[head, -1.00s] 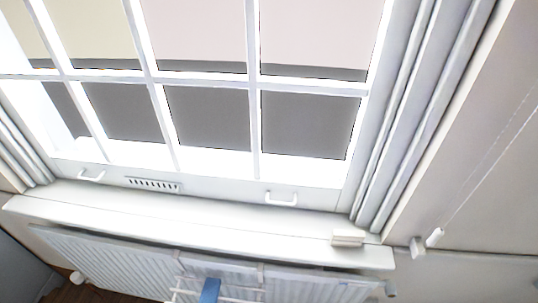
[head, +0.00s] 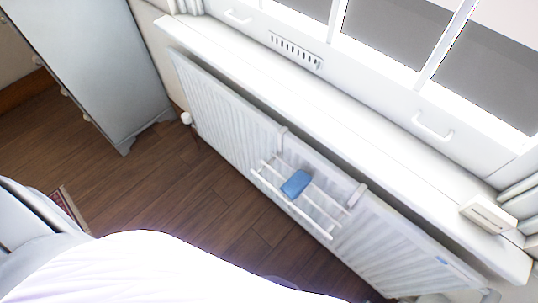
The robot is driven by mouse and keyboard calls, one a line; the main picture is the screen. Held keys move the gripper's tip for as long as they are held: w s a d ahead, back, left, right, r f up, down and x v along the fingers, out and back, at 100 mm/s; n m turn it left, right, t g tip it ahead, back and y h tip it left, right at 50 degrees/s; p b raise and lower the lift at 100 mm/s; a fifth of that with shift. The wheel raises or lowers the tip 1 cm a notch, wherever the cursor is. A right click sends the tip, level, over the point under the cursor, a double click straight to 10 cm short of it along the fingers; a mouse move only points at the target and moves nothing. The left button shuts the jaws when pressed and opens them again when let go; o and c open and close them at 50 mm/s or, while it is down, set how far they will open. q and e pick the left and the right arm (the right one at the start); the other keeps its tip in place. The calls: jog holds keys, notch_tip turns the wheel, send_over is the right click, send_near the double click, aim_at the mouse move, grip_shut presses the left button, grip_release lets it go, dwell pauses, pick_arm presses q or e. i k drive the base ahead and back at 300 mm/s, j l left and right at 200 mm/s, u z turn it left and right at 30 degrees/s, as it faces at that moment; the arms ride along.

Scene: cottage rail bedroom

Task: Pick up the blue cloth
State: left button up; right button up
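The blue cloth (head: 296,183) is a small, folded-looking blue piece. It lies on the white rail rack (head: 322,214) that hooks over the front of the radiator below the window. It is near the middle of the head view. Neither of my grippers shows in the head view, so their distance from the cloth cannot be seen.
The white radiator (head: 222,115) runs under the window sill (head: 330,125). A small white block (head: 487,214) sits at the sill's right end. A grey cabinet (head: 90,65) stands at the upper left. Wooden floor (head: 165,190) is clear before the radiator. White bedding-like fabric (head: 150,270) fills the bottom left.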

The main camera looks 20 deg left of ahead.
aim_at(294, 187)
jog(key=u, duration=0.3)
jog(key=i+j+z, duration=0.1)
jog(key=j+z, duration=1.6)
jog(key=k+j+z, duration=0.2)
jog(key=j+z, duration=0.25)
